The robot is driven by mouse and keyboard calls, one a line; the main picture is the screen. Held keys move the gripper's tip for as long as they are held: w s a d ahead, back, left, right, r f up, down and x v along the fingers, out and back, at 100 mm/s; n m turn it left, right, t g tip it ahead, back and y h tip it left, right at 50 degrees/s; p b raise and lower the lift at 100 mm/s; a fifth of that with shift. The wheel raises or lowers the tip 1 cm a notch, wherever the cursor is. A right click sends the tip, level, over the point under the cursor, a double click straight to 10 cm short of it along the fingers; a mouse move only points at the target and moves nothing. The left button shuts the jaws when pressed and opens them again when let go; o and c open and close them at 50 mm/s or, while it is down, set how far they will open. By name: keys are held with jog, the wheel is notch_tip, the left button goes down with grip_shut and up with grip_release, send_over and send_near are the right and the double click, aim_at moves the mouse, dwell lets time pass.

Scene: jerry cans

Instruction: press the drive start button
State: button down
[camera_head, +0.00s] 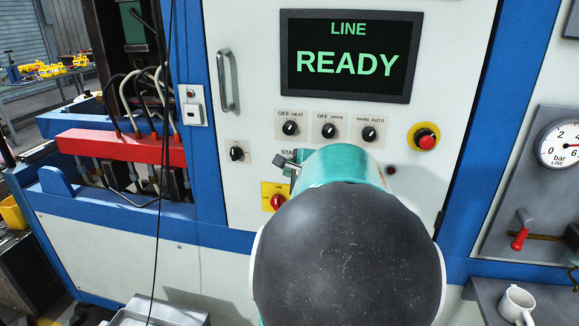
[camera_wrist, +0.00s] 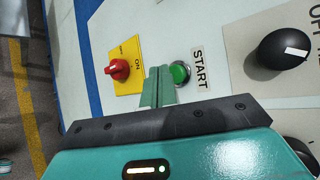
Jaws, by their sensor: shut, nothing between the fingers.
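The green start button (camera_wrist: 180,72) shows in the wrist view beside a label that reads START. My gripper (camera_wrist: 158,72) is shut and empty, with its fingertips just left of the button in that view. I cannot tell whether the fingers touch the panel. In the head view my gripper (camera_head: 284,163) is near the START label, and my arm hides the button and most of the label. The screen (camera_head: 350,57) above reads LINE READY in green.
A red rotary switch on a yellow plate (camera_head: 275,197) sits close below. Black selector knobs (camera_head: 329,131) line the panel above, and a red emergency button (camera_head: 425,139) is at right. A door handle (camera_head: 228,80) sticks out at upper left. A white mug (camera_head: 515,303) stands at lower right.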

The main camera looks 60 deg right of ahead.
jog(key=shift+d, duration=0.1)
jog(key=shift+w+d, duration=0.15)
jog(key=shift+d, duration=0.1)
jog(key=shift+w+d, duration=0.25)
jog(key=shift+d, duration=0.25)
dwell(0.8)
dwell(0.4)
jog(key=shift+s+a, duration=0.4)
jog(key=shift+a, duration=0.45)
jog(key=shift+s+a, duration=0.35)
jog(key=shift+a, duration=0.4)
jog(key=shift+s+a, duration=0.3)
jog(key=shift+a, duration=0.5)
jog(key=shift+s+a, duration=0.35)
jog(key=shift+a, duration=0.4)
